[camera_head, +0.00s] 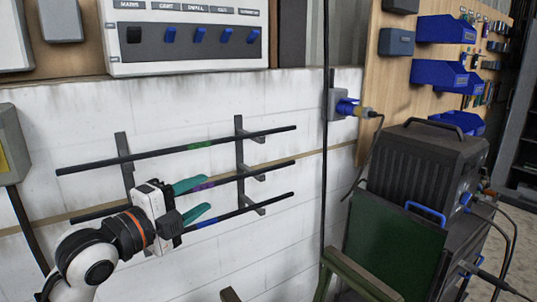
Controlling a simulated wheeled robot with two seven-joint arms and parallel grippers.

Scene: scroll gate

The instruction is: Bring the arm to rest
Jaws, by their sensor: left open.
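My left arm comes in from the lower left. The rack has a top bar (115,165) with a green band, a middle bar (270,168) with a purple band, and a lower bar (273,204) with a blue band. The gripper hides part of the lower two bars. My right gripper is not in view.
A white switch panel (188,55) with blue levers hangs above the rack. A dark machine (425,165) with a green panel (385,245) stands at right. Blue bins (440,73) hang on a wooden board. A thin dark vertical pole (325,170) stands right of the rack.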

